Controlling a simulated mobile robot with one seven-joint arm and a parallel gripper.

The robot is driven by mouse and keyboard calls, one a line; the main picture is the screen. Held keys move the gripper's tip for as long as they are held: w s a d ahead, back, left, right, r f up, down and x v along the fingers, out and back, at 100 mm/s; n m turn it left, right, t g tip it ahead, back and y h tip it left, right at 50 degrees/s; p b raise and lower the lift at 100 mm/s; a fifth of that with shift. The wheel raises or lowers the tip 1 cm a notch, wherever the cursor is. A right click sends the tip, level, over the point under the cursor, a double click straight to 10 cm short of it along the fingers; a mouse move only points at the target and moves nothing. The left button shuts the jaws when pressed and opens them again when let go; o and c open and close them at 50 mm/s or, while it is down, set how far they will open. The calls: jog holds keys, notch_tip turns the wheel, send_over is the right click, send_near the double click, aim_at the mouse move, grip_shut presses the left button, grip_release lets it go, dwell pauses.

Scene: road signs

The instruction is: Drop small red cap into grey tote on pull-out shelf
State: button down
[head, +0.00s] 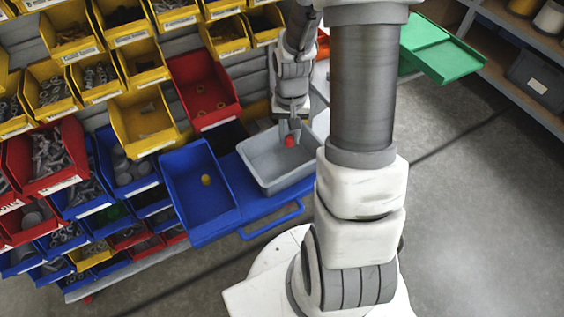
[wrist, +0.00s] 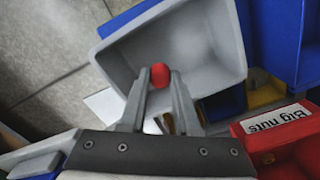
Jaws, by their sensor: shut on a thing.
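The small red cap (head: 289,141) shows at the tip of my gripper (head: 290,128) in the head view. In the wrist view the red cap (wrist: 160,75) sits between the two fingertips of my gripper (wrist: 159,80), which is shut on it. The grey tote (head: 262,168) stands on the blue pull-out shelf (head: 262,208). In the wrist view the tote (wrist: 190,45) lies open beyond the fingertips, and the cap appears over its inside. The tote looks empty where I can see into it. My arm column hides part of its right side in the head view.
A blue bin (head: 200,195) with a small yellow piece stands left of the tote. A red bin (head: 203,90) and several yellow bins fill the rack behind. A green tray (head: 440,48) is at upper right. A red "Big nuts" bin (wrist: 285,140) is close in the wrist view.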

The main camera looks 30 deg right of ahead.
jog(key=shift+f+b, duration=0.8)
jog(key=shift+f, duration=0.6)
jog(key=c, duration=0.6)
grip_release()
jog(key=shift+o, duration=0.2)
jog(key=shift+r, duration=0.1)
notch_tip(320, 180, up, 17)
jog(key=p, duration=0.5)
jog(key=shift+r, duration=0.15)
